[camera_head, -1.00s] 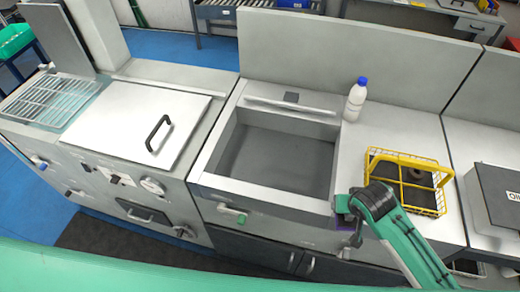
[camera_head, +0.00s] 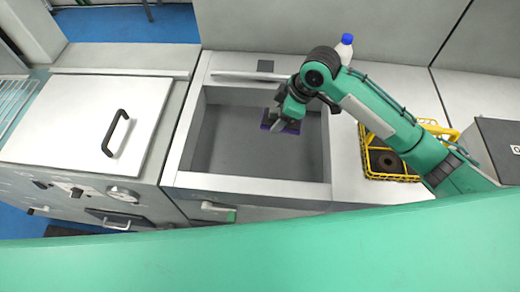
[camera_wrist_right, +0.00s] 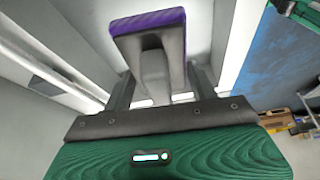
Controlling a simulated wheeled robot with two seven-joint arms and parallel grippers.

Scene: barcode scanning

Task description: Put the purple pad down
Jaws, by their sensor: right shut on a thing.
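The purple pad (camera_head: 292,128) is a flat block with a purple edge, a dark backing and a grey grip piece. My right gripper (camera_head: 284,112) is shut on it. In the right wrist view the pad (camera_wrist_right: 150,21) lies beyond the fingers, with its grip piece between them. In the head view the pad shows over the right part of the grey sink basin (camera_head: 225,145). I cannot tell whether it touches the basin floor. The arm and gripper hide part of the pad. My left gripper is in no view.
A white bottle with a blue cap (camera_head: 345,48) stands behind the arm. A yellow wire basket (camera_head: 366,150) with a dark round item (camera_head: 388,161) is right of the basin, partly behind my arm. A pale lid with a black handle (camera_head: 115,132) is at left. The basin's left part is clear.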

